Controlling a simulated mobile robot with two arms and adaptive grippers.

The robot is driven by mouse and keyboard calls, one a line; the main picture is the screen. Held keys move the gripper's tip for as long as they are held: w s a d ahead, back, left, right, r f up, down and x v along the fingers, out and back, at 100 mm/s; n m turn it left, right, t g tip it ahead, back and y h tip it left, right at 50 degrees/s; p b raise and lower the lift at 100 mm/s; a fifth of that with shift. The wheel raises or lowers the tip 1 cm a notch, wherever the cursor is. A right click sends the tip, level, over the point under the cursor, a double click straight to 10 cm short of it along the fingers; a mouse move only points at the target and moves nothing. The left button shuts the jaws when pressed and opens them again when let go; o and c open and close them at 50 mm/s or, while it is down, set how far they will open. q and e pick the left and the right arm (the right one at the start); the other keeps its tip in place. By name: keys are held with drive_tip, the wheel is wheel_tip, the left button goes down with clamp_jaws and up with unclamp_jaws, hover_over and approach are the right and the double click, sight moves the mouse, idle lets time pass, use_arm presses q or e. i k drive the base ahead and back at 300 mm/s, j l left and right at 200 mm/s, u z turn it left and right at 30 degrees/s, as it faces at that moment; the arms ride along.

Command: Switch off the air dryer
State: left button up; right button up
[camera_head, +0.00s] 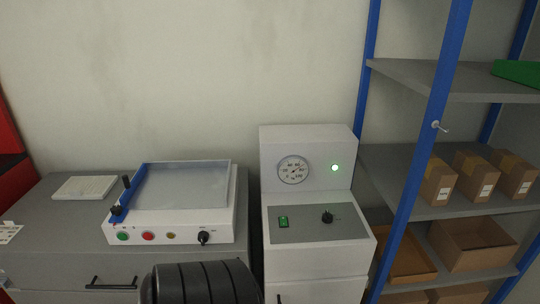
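A white cabinet unit (306,152), which looks like the air dryer, stands in the middle against the wall. Neither of my grippers is in view.
Left of it, a white machine (170,245) with coloured buttons and a blue-edged lid sits on a grey cabinet (50,256). At right, a blue-post shelf rack (425,150) with cardboard boxes (437,182) stands close beside the unit.

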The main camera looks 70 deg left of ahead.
sight(284, 222)
drive_tip(key=u, duration=1.8)
